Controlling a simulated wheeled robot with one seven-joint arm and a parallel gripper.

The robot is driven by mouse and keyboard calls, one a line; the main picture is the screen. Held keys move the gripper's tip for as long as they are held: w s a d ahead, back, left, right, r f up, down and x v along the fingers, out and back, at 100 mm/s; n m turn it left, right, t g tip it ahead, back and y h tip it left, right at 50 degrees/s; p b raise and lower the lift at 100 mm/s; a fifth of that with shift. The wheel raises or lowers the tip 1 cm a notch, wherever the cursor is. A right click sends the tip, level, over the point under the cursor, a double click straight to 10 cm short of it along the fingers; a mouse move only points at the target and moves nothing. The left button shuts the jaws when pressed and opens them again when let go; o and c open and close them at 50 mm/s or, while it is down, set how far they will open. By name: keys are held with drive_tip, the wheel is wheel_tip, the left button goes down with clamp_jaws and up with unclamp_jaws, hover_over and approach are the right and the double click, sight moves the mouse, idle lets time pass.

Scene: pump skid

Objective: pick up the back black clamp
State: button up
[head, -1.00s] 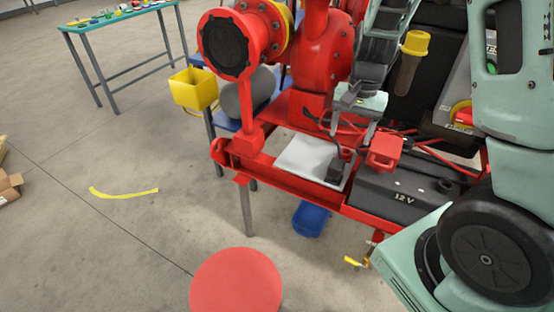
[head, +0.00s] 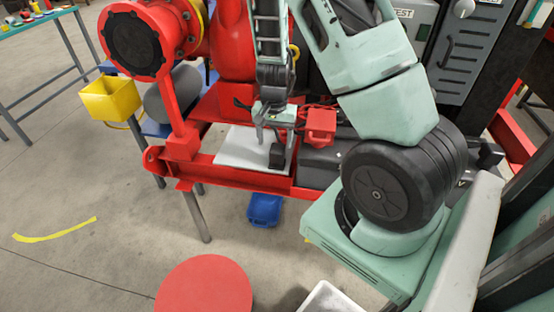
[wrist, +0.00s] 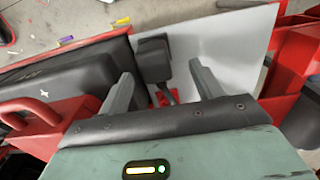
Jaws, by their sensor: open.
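My gripper (head: 275,138) is open and empty. It points down just above the clamp, with one finger on each side in the wrist view (wrist: 160,70). I cannot tell whether either finger touches it. I see no second black clamp clearly.
Red pump parts (head: 140,40) rise behind on the left. A yellow bin (head: 112,98) hangs there. A blue object (head: 264,210) lies below the skid.

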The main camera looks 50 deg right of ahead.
sight(277, 147)
drive_tip(key=shift+s+d+f+b, duration=0.1)
drive_tip(key=shift+f+b, duration=0.05)
drive_tip(key=shift+f, duration=0.75)
drive_tip(key=shift+s+d+f+b, duration=0.1)
drive_tip(key=shift+s+f+b, duration=0.1)
drive_tip(key=shift+f, duration=0.75)
drive_tip(key=shift+s+f+b, duration=0.1)
drive_tip(key=shift+f+b, duration=0.05)
drive_tip(key=shift+f, duration=0.75)
drive_tip(key=c, duration=1.2)
drive_tip(key=shift+r+p, duration=1.1)
drive_tip(key=shift+r, duration=3.95)
drive_tip(key=shift+c, duration=0.2)
